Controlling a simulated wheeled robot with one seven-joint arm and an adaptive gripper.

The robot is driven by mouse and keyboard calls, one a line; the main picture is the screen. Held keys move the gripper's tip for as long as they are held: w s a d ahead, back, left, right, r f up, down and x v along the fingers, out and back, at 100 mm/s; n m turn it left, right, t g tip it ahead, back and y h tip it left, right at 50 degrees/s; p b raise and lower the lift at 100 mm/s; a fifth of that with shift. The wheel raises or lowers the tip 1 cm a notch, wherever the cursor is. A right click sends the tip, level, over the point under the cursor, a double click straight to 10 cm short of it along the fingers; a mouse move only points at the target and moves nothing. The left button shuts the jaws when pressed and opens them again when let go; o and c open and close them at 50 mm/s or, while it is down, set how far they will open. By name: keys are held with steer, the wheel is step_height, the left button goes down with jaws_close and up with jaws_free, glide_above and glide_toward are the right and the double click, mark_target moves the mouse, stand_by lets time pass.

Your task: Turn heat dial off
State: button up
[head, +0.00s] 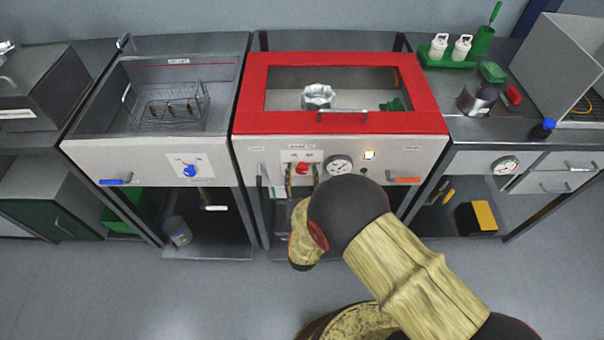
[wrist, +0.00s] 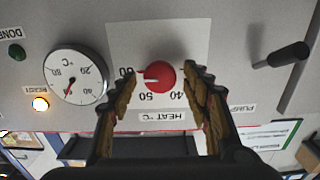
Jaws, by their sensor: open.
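The red heat dial (wrist: 160,75) is on the light front panel, above its "HEAT °C" label, which appears upside down in the wrist view. Its white pointer faces picture-left, near the 60 and 50 marks. In the head view, the red dial (head: 302,168) shows on the red-topped machine. My gripper (wrist: 162,78) is open, with one finger on each side of the dial. Whether the fingers touch it I cannot tell. In the head view my gripper (head: 302,184) is at the panel, partly hidden by my wrist.
A round gauge (wrist: 75,76), a lit lamp (wrist: 40,103) and a dark green lamp (wrist: 15,52) sit left of the dial in the wrist view. A black lever (wrist: 275,68) sticks out at right. Another machine has a blue knob (head: 190,171).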

steer(key=c, duration=1.1)
